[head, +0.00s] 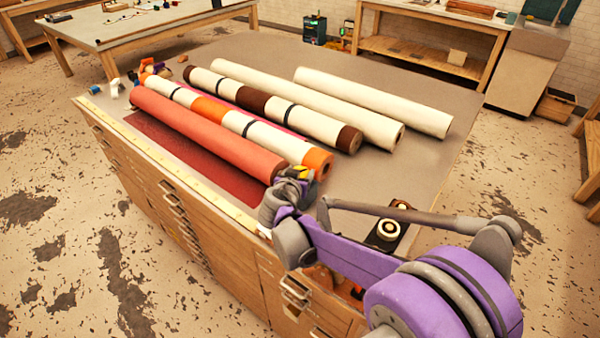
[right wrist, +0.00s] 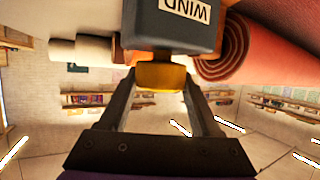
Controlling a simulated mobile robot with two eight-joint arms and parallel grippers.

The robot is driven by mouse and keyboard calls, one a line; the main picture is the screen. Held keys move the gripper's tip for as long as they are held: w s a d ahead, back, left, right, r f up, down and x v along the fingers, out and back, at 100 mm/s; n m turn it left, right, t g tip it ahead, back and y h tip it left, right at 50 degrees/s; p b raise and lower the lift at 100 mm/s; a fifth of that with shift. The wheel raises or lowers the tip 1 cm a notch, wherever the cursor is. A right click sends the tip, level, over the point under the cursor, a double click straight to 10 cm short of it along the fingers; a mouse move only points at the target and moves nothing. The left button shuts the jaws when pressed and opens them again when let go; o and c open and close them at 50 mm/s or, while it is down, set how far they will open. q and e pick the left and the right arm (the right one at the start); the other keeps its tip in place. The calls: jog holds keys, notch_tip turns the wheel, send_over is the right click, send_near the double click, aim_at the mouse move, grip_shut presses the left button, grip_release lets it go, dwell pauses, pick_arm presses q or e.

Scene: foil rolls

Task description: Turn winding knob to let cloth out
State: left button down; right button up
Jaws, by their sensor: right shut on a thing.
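A salmon-red roll of cloth (head: 205,132) lies along the near left side of the table, with a flat dark red cloth (head: 185,150) beside and under it. Its coiled end (right wrist: 225,50) shows in the right wrist view. In that view a grey box (right wrist: 180,25) bears the upside-down label "WIND", and a yellow winding knob (right wrist: 160,76) sticks out of it. My right gripper (right wrist: 161,86) is shut on the knob, one finger on each side. In the head view the gripper (head: 293,186) partly hides the box and knob at the roll's near end. My left gripper is out of view.
Several more rolls, such as a white and orange one (head: 240,122) and a cream one (head: 372,100), lie parallel on the grey table (head: 440,155). A black device with a round cream part (head: 388,229) sits near my right arm. Wooden drawers (head: 170,200) front the table.

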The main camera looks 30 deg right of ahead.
jog(key=shift+s+d+f+n+t+y, duration=0.1)
jog(key=shift+s+n+t+y, duration=0.05)
jog(key=shift+n+t+y, duration=0.55)
jog(key=shift+f+n+t+y+b, duration=0.3)
jog(key=shift+n+t+y+b, duration=0.3)
jog(key=shift+n+y+b, duration=0.55)
jog(key=shift+y, duration=0.25)
jog(key=shift+r+n+b, duration=0.25)
jog(key=shift+b, duration=0.1)
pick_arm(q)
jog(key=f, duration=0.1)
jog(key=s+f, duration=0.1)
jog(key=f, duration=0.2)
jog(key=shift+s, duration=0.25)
pick_arm(e)
jog(key=shift+r, duration=0.1)
jog(key=o, duration=1.4)
jog(key=shift+c, duration=0.2)
